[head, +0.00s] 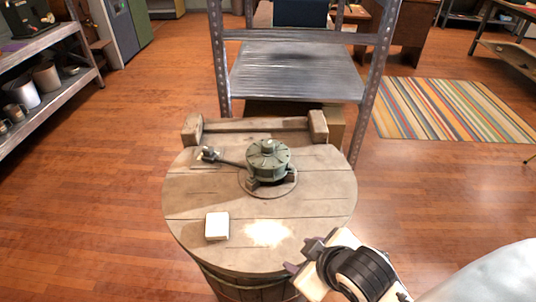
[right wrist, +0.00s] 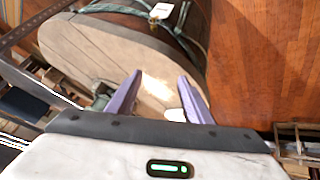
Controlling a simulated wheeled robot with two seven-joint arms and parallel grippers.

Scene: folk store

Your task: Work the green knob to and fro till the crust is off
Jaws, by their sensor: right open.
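A dull green, round, ribbed knob-like piece (head: 268,162) with a small cap stands on a disc in the middle of the wooden barrel top (head: 190,200). A thin dark rod runs from it leftward to a small end piece (head: 209,154). In the right wrist view a little green (right wrist: 102,97) shows beside the left finger. I cannot make out a crust on it. My right gripper (head: 302,257) is open and empty near the barrel's front right edge, apart from the green piece; its two purple fingers (right wrist: 160,85) show in the right wrist view. My left gripper is out of view.
A white block (head: 217,226) lies at the barrel top's front left, beside a glaring bright patch. A wooden bar (head: 255,125) edges the back. A metal shelf rack (head: 295,75) stands behind. Open wood floor (head: 90,210) lies left; a striped rug (head: 455,110) lies right.

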